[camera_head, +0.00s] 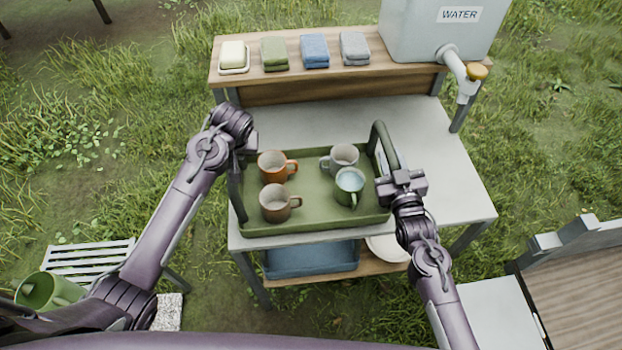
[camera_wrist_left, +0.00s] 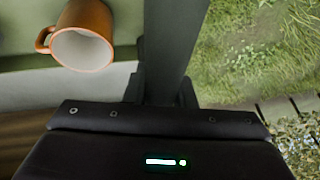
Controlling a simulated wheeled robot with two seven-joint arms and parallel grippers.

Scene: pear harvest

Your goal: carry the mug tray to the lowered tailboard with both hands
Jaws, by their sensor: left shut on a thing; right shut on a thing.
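The green mug tray (camera_head: 320,211) is over the front of the grey table, with a raised handle at each end. The orange mug (camera_wrist_left: 84,40) also shows in the left wrist view, beside the handle. My right gripper (camera_head: 388,187) is shut on the tray's right handle (camera_head: 382,140). The wooden surface at the lower right may be the tailboard (camera_head: 580,300).
A shelf (camera_head: 300,88) behind holds soap (camera_head: 233,56) and folded cloths (camera_head: 314,50). A water tank (camera_head: 425,30) with a tap stands at the back right. A blue bin (camera_head: 310,260) sits below the table. A slatted bench (camera_head: 85,262) is at the left. Table right of the tray is clear.

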